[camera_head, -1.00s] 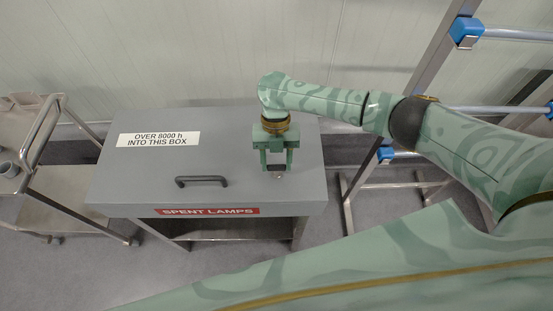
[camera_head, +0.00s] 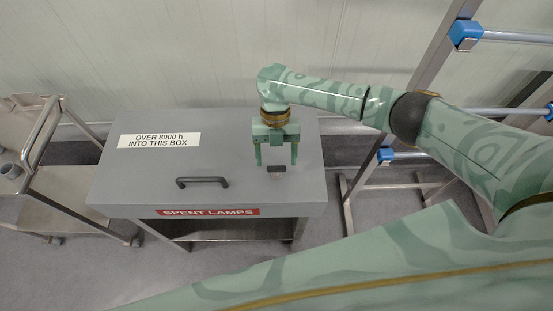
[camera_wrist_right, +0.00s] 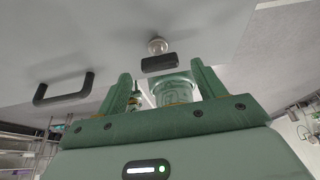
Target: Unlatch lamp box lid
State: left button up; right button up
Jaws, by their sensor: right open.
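The lamp box (camera_head: 240,150) is a grey box on legs with a slightly sloping lid, and its lid looks closed. A small dark latch bar (camera_head: 276,169) sits on the lid near its front right. In the right wrist view the dark latch bar (camera_wrist_right: 160,63) lies beside a round metal knob (camera_wrist_right: 157,46). My right gripper (camera_head: 276,163) is over the lid, its open fingers on either side of the latch in the picture, apart from it. It also shows in the right wrist view (camera_wrist_right: 160,76), with nothing between the fingers. My left gripper is not in view.
A dark handle (camera_head: 202,181) stands on the lid left of the latch. A white label (camera_head: 158,140) and a red "SPENT LAMPS" sign (camera_head: 207,212) are on the box. A metal trolley (camera_head: 62,205) stands at left, a metal frame (camera_head: 400,120) at right.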

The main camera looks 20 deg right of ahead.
jog(key=p+v, duration=0.2)
jog(key=v, duration=1.2)
jog(key=shift+p, duration=0.3)
jog(key=shift+w, duration=0.1)
dwell(0.4)
